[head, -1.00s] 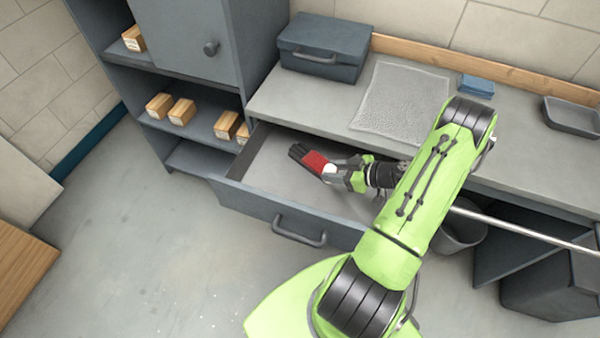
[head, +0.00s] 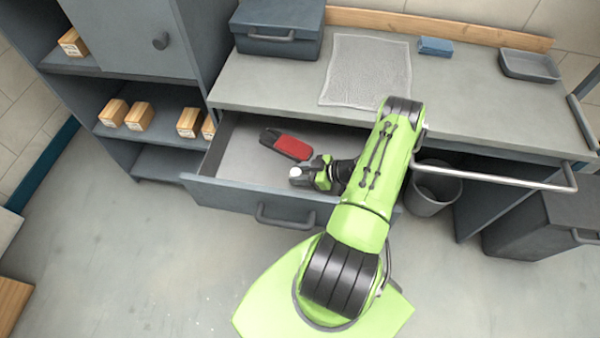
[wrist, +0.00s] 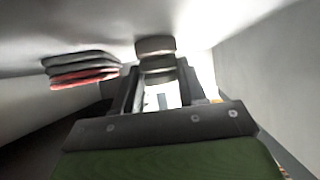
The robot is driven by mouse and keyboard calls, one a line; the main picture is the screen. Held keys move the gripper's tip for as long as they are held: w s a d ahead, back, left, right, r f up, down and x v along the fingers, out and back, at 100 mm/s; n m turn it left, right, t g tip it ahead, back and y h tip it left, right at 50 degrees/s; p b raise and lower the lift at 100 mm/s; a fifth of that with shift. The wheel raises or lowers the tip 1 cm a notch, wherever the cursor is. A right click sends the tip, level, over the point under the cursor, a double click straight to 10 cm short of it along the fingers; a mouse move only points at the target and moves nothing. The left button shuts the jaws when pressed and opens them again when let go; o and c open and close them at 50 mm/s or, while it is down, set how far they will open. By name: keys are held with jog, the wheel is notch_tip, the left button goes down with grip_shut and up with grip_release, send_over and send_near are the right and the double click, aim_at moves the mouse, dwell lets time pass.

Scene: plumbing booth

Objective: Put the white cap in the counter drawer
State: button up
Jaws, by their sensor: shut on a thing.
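The counter drawer (head: 262,205) is pulled open below the counter. My gripper (head: 299,174) is over the drawer's front part, within its outline. It is shut on the small white cap (head: 295,171), which shows at the fingertips. In the wrist view the cap (wrist: 155,45) is at the fingertips (wrist: 158,72), its lower side shaded, with grey drawer surfaces around it. I cannot tell whether the cap touches the drawer floor.
A red and black item (head: 287,145) lies in the drawer behind my gripper; it also shows in the wrist view (wrist: 82,72). The drawer's left part is bare. On the counter are a blue-grey case (head: 277,28), a mat (head: 368,70), a blue block (head: 435,46) and a tray (head: 529,66).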

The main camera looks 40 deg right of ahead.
jog(key=shift+f, duration=0.2)
jog(key=o, duration=1)
jog(key=shift+r, duration=0.1)
jog(key=shift+o, duration=0.2)
